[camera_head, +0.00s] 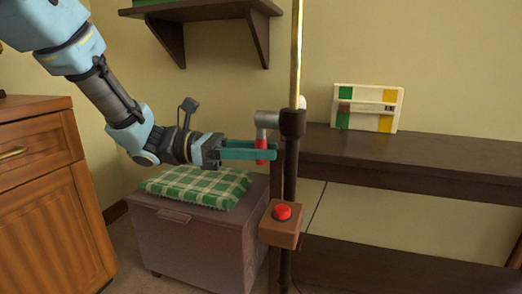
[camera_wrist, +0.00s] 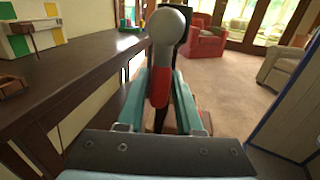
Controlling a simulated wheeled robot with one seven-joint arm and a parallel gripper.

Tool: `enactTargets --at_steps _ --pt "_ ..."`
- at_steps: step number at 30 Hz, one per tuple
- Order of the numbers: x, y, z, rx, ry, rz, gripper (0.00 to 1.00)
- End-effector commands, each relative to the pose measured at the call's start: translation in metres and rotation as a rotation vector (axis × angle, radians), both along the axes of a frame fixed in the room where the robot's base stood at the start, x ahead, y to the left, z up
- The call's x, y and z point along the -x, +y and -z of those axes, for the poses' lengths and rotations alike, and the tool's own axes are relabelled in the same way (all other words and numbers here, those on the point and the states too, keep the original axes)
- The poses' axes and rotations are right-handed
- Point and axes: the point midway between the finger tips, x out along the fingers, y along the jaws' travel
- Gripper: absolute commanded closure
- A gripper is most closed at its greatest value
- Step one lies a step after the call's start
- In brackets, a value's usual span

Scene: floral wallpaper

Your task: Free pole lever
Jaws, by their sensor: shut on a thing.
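A dark vertical pole (camera_head: 290,185) with a brass-coloured upper rod (camera_head: 296,55) stands in front of the shelf. A lever with a grey metal head (camera_head: 267,118) and a red grip (camera_head: 261,150) sits at the pole's left side, the grip hanging downward. My gripper (camera_head: 255,150) reaches in from the left with its teal fingers around the red grip. In the wrist view the lever's grey knob (camera_wrist: 168,25) and red grip (camera_wrist: 160,88) lie between the fingers, and my gripper (camera_wrist: 161,90) is shut on the grip. A brown box with a red button (camera_head: 283,212) is fixed lower on the pole.
A dark shelf unit (camera_head: 440,165) stands right of the pole, with a cream, green and yellow box (camera_head: 367,107) on top. A chest (camera_head: 190,240) with a green checked cushion (camera_head: 197,186) is below my arm. A wooden cabinet (camera_head: 50,200) stands left, and a wall shelf (camera_head: 200,10) hangs above.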

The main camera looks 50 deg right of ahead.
Motion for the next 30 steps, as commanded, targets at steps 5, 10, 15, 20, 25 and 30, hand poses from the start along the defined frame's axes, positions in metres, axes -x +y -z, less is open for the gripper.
enactTargets --at_steps 5,10,15,20,25,30 --pt "0.0 0.0 0.0 0.0 -0.001 0.0 1.0" --pt "0.0 0.0 0.001 0.0 -0.001 0.0 1.0" --pt "0.0 0.001 -0.001 -0.006 0.001 0.0 1.0" --pt "0.0 0.003 -0.004 -0.035 0.012 -0.001 1.0" --pt "0.002 0.007 -0.008 -0.103 0.035 0.0 1.0" --pt "0.004 0.013 -0.012 -0.205 0.069 0.0 1.0"
